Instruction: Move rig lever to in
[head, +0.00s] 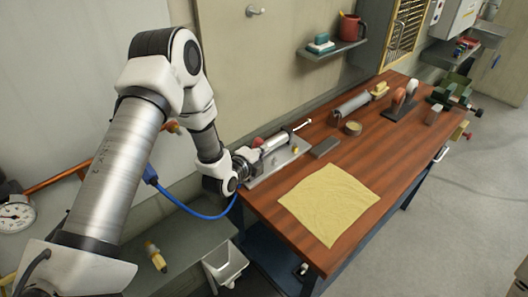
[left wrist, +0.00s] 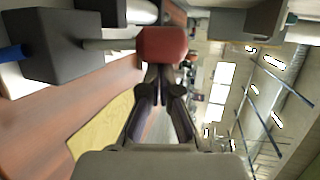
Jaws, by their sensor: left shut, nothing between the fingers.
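The rig (head: 282,163) is a grey plate with a metal cylinder and a thin rod, at the near left end of the wooden bench. Its lever has a red knob (head: 257,142). In the left wrist view the red knob (left wrist: 163,43) sits on a grey rod that runs left to a dark grey block (left wrist: 65,45). My left gripper (head: 246,158) is at the near end of the rig, partly hidden by its own wrist. In the left wrist view its fingers (left wrist: 158,72) are closed together and empty, with the tips at the knob; whether they touch it I cannot tell. My right gripper is out of view.
A yellow cloth (head: 328,203) lies on the bench (head: 372,153) in front of the rig. A dark grey block (head: 325,147) lies beside the rig plate. A round tin (head: 353,128) and a grey cylinder (head: 351,106) stand farther back. A wall shelf (head: 331,49) holds a red mug.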

